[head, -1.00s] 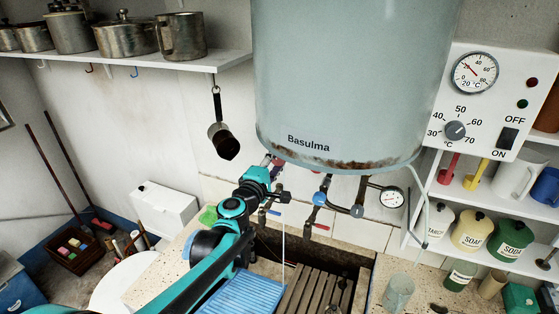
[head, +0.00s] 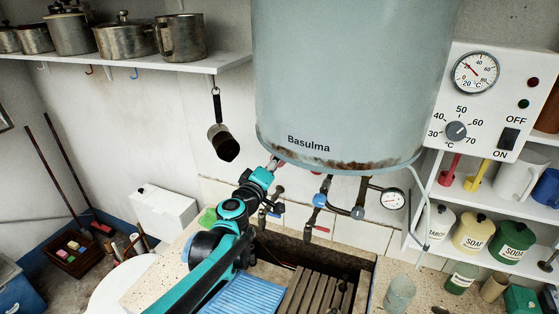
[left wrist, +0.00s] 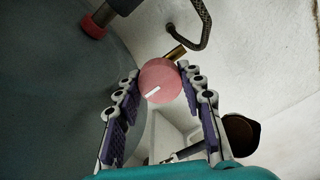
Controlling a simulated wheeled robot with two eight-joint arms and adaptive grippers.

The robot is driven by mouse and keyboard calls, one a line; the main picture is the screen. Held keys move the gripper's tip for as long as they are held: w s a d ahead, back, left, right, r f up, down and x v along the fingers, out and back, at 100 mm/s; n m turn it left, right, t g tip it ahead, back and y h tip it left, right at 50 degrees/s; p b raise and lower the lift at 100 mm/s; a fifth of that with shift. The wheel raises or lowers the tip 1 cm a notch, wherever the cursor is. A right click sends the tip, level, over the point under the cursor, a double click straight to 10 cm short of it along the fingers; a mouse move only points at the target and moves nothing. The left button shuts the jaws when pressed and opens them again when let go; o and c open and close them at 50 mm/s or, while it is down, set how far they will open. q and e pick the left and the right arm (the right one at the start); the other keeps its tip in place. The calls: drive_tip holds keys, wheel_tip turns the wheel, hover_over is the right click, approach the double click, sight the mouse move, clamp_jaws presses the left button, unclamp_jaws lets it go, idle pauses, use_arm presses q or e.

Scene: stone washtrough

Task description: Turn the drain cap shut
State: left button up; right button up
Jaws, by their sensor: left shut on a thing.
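The drain cap (left wrist: 158,82) is a round pink-red disc with a short white mark, seen face-on in the left wrist view. The mark lies at a slant, rising to the right. A brass pipe end (left wrist: 176,53) shows just behind it. My left gripper (left wrist: 160,76) has a finger on each side of the cap, its tips closed against the rim. In the head view my left gripper (head: 272,164) is at the lower left edge of the blue-grey boiler (head: 340,75), and it largely hides the cap. My right gripper is not in view.
Taps with red and blue handles (head: 320,200) and a pressure gauge (head: 391,198) hang below the boiler, right of my gripper. The stone trough with a slatted wooden rack (head: 318,287) lies underneath. A dark ladle-like pot (head: 222,142) hangs to the left.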

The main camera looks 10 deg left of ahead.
use_arm(q)
drive_tip(key=shift+w+r, duration=0.1)
drive_tip(key=shift+r, duration=0.05)
drive_tip(key=o, duration=1)
drive_tip(key=shift+o, duration=0.8)
drive_tip(key=shift+d, duration=0.1)
drive_tip(key=shift+s, duration=0.25)
drive_tip(key=s+a, duration=0.2)
drive_tip(key=s, duration=0.9)
